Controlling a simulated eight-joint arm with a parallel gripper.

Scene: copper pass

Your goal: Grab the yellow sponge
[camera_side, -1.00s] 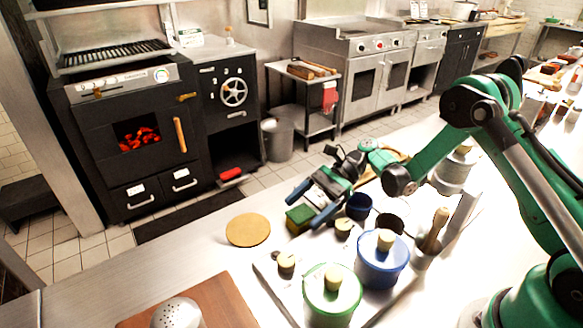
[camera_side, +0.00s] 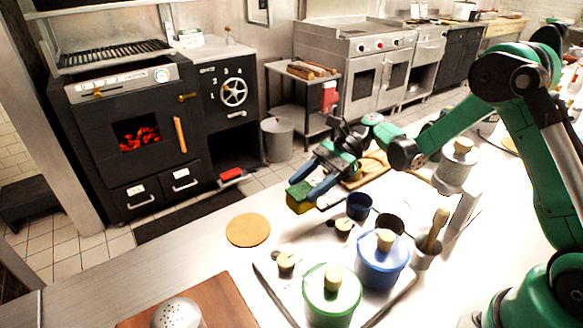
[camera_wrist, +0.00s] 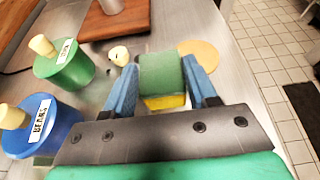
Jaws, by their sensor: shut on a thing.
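The yellow sponge (camera_side: 300,204) has a green scouring side, which faces up in the side view. My gripper (camera_side: 312,190) is shut on it, with the blue fingers along its two sides. The sponge appears held a little above the counter. In the wrist view the sponge (camera_wrist: 162,80) sits between the two blue fingers (camera_wrist: 160,88), its green face toward the camera and a yellow strip at the near edge.
A round cork mat (camera_side: 248,230) lies left of the sponge. A tray to the right bears a green-lidded pot (camera_side: 332,300), a blue-lidded pot (camera_side: 381,265) and small stoppered jars. A dark blue cup (camera_side: 359,206) stands close by. A wooden board (camera_side: 195,305) lies in front.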

